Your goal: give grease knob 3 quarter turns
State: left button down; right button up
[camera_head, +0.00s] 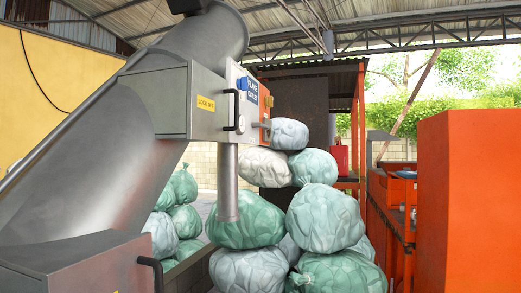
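A grey metal box (175,98) is fixed to the large slanted steel tube (75,165). An orange panel (265,102) is at the face's right edge, with a small grey part (261,125) sticking out to the left. I cannot tell which of these, if any, is the grease knob. Neither of my grippers shows.
Pale green and white stuffed bags (325,218) are piled below and right of the box. A vertical grey pipe (228,185) hangs under it. A lower grey box with a black handle (75,265) is at the front left. A big orange block (470,190) stands at the right.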

aim_at(268, 102)
jog(key=i, duration=0.35)
jog(key=i+l+u, duration=0.1)
jog(key=i+l, duration=1)
jog(key=i, duration=0.05)
